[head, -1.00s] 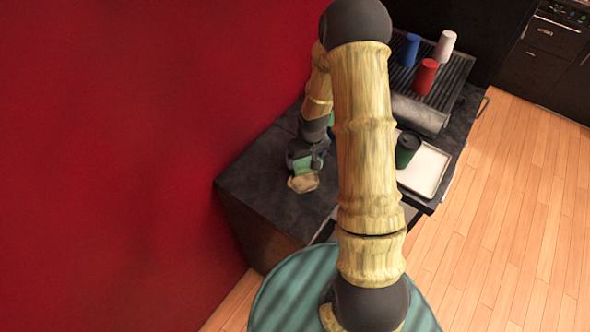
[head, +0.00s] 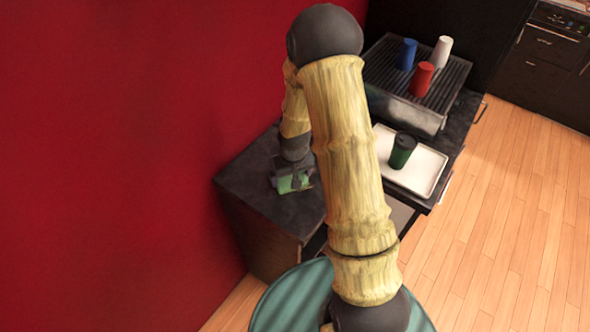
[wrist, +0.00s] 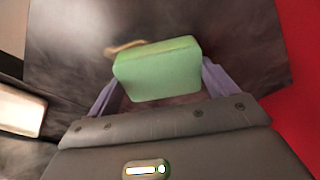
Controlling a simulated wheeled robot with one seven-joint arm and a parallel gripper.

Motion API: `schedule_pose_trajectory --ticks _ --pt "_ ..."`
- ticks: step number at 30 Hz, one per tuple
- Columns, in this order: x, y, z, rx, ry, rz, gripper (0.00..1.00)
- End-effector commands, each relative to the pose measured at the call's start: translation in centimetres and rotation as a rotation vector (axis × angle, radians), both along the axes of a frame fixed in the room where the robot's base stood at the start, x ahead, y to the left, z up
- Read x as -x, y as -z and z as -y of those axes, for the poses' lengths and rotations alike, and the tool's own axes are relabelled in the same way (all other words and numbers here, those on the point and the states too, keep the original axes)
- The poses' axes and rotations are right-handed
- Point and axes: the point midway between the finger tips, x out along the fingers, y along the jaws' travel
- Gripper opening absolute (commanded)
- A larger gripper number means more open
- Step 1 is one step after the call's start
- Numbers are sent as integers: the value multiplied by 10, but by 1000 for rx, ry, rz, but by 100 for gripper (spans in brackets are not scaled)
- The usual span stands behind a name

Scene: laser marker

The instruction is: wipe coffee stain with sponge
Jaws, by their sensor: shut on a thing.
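My gripper (wrist: 158,88) is shut on a green sponge (wrist: 158,72), with its purple fingers on either side of it. In the head view the sponge (head: 293,184) is low over the dark counter (head: 275,208), near its left end. A brown coffee stain (wrist: 124,47) shows as a thin strip past the sponge's far edge in the wrist view. The rest of the stain is hidden behind the sponge. I cannot tell whether the sponge touches the counter.
A dark green cup (head: 402,152) stands on a white tray (head: 432,165) to the right. Blue (head: 407,54), red (head: 421,79) and white (head: 442,52) cups stand on a ridged rack (head: 385,72) farther back. A red wall (head: 120,150) borders the counter's left.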

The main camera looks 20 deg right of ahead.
Motion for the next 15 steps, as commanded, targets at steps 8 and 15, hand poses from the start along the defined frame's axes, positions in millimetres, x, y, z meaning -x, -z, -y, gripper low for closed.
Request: schedule_pose_trajectory --ticks 8,15 --pt "2 -29 -5 0 7 3 64" --pt "2 -48 -10 -1 -3 0 64"
